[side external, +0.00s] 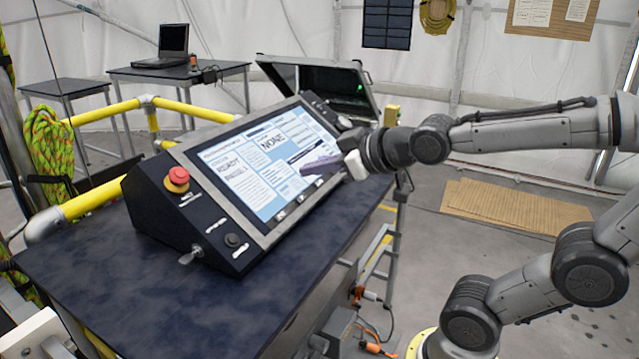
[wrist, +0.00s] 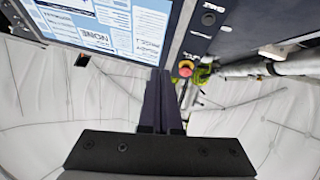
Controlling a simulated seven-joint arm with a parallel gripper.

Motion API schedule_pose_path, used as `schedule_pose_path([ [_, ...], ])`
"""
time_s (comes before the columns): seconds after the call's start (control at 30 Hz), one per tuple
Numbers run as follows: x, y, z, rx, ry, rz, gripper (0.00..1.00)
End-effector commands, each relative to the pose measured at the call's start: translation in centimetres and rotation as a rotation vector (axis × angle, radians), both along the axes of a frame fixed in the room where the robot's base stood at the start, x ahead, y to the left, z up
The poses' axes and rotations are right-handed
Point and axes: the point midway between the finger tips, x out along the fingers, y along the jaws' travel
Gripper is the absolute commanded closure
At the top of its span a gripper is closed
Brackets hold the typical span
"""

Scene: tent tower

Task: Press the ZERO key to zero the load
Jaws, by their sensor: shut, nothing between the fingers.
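The control console (side external: 190,225) stands tilted on a dark table, with a lit touch screen (side external: 235,165) of white and blue panels. One panel reads NONE, which also shows on the screen in the wrist view (wrist: 60,30). I cannot make out a ZERO key; the small labels along the screen's lower edge are too small to read. My gripper (side external: 306,168) is shut and empty, its dark fingers pointing at the screen's right part. In the wrist view the fingers (wrist: 158,72) lie together near the screen's frame. I cannot tell whether they touch the glass.
An open case (side external: 325,85) is behind the console. Yellow rails (side external: 95,198) run behind the table. The table's front is clear.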

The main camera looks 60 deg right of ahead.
Motion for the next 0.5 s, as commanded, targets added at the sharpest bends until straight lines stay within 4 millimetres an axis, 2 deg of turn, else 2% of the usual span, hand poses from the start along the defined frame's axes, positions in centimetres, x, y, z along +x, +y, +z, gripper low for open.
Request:
schedule_pose_path([
  [0.1,3.0,-2.9,0.8,-0.055,-0.088,-0.047,1.00],
  [0.17,4.3,-4.6,1.0,-0.083,-0.130,-0.071,1.00],
  [0.3,6.8,-9.6,0.6,-0.148,-0.206,-0.142,1.00],
  [0.4,7.5,-13.9,-0.7,-0.180,-0.228,-0.206,1.00],
  [0.5,7.3,-17.5,-2.7,-0.190,-0.215,-0.267,1.00],
])
